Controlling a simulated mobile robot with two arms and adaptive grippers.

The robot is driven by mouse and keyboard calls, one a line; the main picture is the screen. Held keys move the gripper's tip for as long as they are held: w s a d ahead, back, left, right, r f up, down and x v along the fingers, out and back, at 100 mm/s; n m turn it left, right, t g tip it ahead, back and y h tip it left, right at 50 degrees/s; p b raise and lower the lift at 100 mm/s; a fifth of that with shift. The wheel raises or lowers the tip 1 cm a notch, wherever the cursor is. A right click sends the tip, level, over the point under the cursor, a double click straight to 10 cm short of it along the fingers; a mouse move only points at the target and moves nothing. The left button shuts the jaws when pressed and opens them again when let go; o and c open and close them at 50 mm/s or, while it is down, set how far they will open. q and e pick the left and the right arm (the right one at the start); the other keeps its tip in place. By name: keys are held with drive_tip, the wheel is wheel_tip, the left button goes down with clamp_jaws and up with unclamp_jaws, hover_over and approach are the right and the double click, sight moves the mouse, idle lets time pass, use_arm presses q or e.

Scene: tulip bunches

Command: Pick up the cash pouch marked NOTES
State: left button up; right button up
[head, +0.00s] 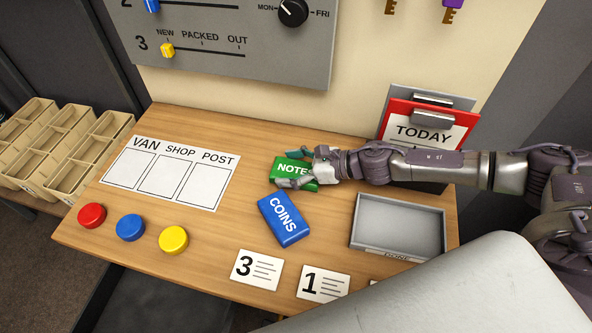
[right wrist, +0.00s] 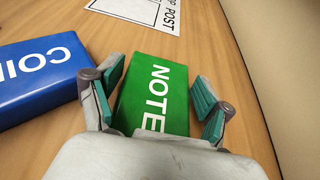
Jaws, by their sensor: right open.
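The green cash pouch marked NOTES (head: 290,169) lies flat on the wooden table, just behind the blue pouch. My right gripper (head: 297,167) reaches in from the right and covers its right end. In the right wrist view, the green pouch (right wrist: 158,95) lies between the two open, teal-padded fingers of my right gripper (right wrist: 155,95). A gap shows between the pouch and the right finger; the left finger is close to its side. The near end of the pouch is hidden by the gripper's body. My left gripper is not in view.
The blue COINS pouch (head: 284,219) lies close by, and in the wrist view (right wrist: 40,78) it is beside the left finger. A grey tray (head: 398,246) stands to the right, a red TODAY clipboard (head: 425,125) behind. Cards and coloured buttons lie along the front.

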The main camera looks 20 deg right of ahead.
drive_tip(key=c, duration=0.9)
drive_tip(key=shift+r, duration=0.1)
drive_tip(key=shift+c, duration=0.2)
